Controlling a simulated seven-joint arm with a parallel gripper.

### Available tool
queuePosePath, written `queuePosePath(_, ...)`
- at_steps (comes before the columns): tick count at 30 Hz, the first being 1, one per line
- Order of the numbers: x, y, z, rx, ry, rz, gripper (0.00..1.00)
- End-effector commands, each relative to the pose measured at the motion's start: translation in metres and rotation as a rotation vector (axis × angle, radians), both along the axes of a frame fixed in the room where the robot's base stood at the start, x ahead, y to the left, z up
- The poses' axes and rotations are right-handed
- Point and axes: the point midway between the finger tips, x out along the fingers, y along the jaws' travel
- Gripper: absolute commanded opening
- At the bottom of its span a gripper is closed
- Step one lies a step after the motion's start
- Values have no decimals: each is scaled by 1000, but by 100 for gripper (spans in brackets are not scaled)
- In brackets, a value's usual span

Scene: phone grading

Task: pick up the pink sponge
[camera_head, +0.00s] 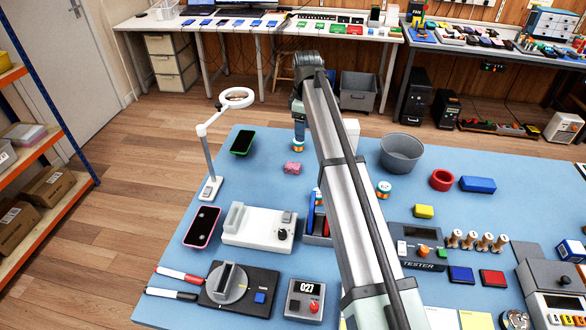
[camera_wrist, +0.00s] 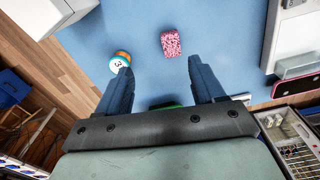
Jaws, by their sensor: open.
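The pink sponge (camera_head: 292,168), small and mottled, lies on the blue mat left of my arm. In the wrist view the sponge (camera_wrist: 171,44) lies ahead of the fingertips, between their lines and nearer the right finger's side. My gripper (camera_wrist: 160,65) is open and empty, its two dark blue fingers wide apart. In the head view my gripper (camera_head: 299,128) shows only in part below the arm's far end, farther back than the sponge. The sponge is not touched by the fingers.
A small orange and white round item (camera_head: 298,146), marked 3 in the wrist view (camera_wrist: 120,62), stands near the left fingertip there. A black phone with a green edge (camera_head: 243,142), a lamp (camera_head: 208,150) and a white device (camera_head: 258,228) are around.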

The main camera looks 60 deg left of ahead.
Motion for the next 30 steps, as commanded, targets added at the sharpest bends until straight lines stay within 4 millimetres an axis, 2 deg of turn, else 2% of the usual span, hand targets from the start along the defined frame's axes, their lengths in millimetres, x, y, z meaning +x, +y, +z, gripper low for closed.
queuePosePath(1,-10,4,-1,-9,-1,19,68)
queuePosePath(3,-19,7,-2,-19,-1,36,68)
queuePosePath(6,-24,8,-5,-25,-2,48,68)
queuePosePath(11,-25,8,-17,-26,-1,49,68)
queuePosePath(24,-24,8,-84,-25,-1,47,68)
queuePosePath(30,-25,8,-93,-24,-2,47,68)
